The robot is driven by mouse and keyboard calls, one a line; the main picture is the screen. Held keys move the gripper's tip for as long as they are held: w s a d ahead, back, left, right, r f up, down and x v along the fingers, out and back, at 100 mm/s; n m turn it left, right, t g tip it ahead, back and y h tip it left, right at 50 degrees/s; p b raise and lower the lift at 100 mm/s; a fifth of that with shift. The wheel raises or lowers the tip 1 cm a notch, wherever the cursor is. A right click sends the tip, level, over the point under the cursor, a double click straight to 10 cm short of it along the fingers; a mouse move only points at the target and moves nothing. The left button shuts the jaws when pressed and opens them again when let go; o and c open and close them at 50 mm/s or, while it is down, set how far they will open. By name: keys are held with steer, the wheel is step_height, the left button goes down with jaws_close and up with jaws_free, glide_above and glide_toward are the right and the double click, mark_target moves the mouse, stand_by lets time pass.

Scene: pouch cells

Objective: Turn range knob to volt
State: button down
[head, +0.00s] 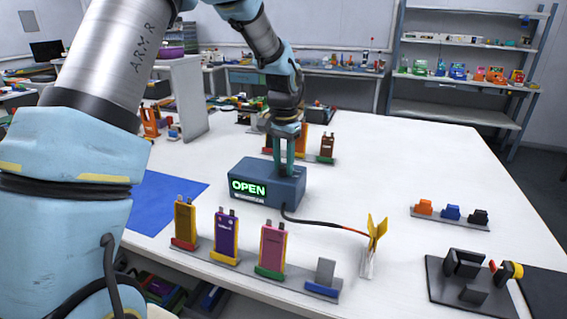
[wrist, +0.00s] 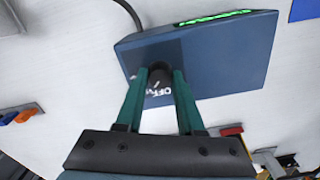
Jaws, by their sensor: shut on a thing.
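The blue meter box (head: 264,186) stands on the white table, and its green display (head: 248,187) reads OPEN. In the wrist view the meter's top (wrist: 215,60) fills the upper right. My gripper (head: 287,172) points down over the right part of the meter. In the wrist view its two green fingers are shut on the dark range knob (wrist: 160,76), one on each side. White lettering reading OFF shows on the meter top beside the knob. The other marks, including volt, cannot be read. In the head view the fingers hide the knob.
A cable runs from the meter to a yellow clip (head: 376,232). Several pouch cells, among them a purple one (head: 227,236), stand in a front rack. A blue mat (head: 165,203) lies left. Small coloured blocks (head: 451,212) and a dark fixture (head: 466,283) are at right.

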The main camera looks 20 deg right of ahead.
mark_target(284, 167)
steer(key=shift+d, duration=0.1)
steer(key=c, duration=0.5)
jaws_free()
step_height(284, 167, up, 11)
steer(key=shift+f+b, duration=0.1)
steer(key=shift+b, duration=0.7)
